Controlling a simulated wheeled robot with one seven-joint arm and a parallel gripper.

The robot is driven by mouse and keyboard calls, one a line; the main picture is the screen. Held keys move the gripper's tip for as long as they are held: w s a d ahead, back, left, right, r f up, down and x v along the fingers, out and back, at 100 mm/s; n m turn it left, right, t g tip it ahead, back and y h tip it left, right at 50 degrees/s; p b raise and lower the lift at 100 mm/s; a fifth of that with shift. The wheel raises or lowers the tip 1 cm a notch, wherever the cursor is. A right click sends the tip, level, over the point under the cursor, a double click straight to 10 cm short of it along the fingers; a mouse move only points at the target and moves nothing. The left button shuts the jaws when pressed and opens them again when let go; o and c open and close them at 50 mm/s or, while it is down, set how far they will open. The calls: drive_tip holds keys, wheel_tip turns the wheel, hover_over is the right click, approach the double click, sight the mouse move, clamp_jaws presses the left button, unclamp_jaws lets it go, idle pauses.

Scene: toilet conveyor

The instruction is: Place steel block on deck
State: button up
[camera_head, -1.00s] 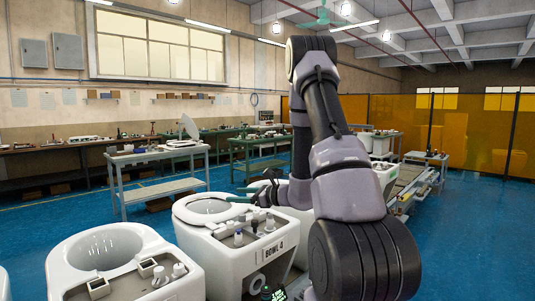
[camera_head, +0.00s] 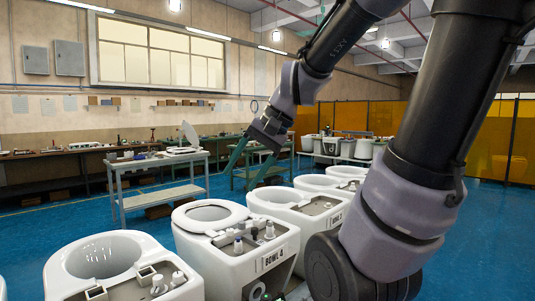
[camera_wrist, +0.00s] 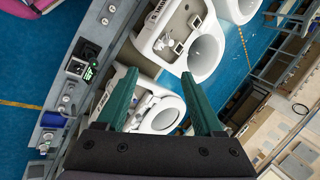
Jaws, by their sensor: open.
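My gripper (camera_head: 240,180) is open and raised above and behind the row of toilets in the head view. In the wrist view its two green fingers (camera_wrist: 158,73) are spread with nothing between them. The toilet marked BOWL 4 (camera_head: 268,262) has a grey deck (camera_head: 232,254) with several small upright fittings on it. I cannot pick out a steel block for certain in either view.
More toilets (camera_head: 290,199) stand in line toward the back right. A grey rail with small devices (camera_wrist: 62,112) runs beside the toilets in the wrist view. Blue floor (camera_head: 60,227) is open at left.

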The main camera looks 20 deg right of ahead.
drive_tip(key=s+d+r+n+t+h, duration=0.2)
drive_tip(key=s+d+r+t+h, duration=0.1)
drive_tip(key=d+r, duration=0.1)
drive_tip(key=shift+d+r, duration=0.2)
drive_tip(key=shift+d, duration=0.05)
